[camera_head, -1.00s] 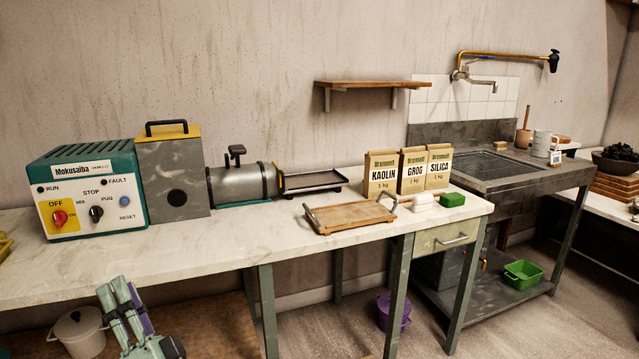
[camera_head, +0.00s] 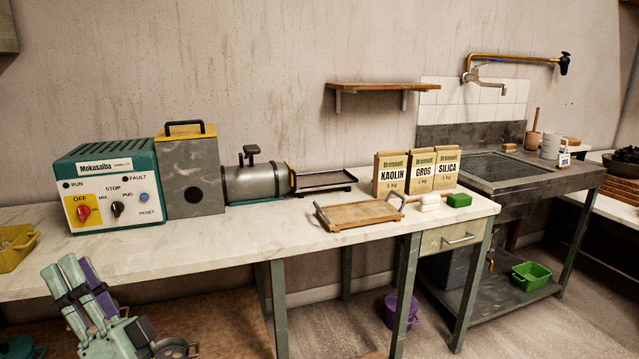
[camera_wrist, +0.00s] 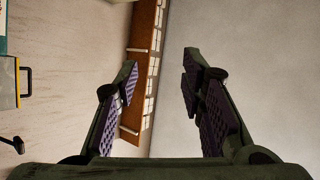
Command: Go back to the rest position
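My gripper (camera_head: 72,266) is at the lower left of the head view, in front of the bench's front edge, with its fingers pointing up. In the wrist view my gripper (camera_wrist: 160,68) has its two purple-padded fingers spread apart with nothing between them. A brown wooden piece with pale blocks along it (camera_wrist: 142,75) shows beyond the fingers, at a distance.
The pale worktop (camera_head: 250,236) is close to the gripper. On it are a teal control box (camera_head: 108,185), a grey pug mill (camera_head: 250,182), a wooden tray (camera_head: 358,214) and powder bags (camera_head: 390,173). A yellow bin (camera_head: 14,250) stands at the left.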

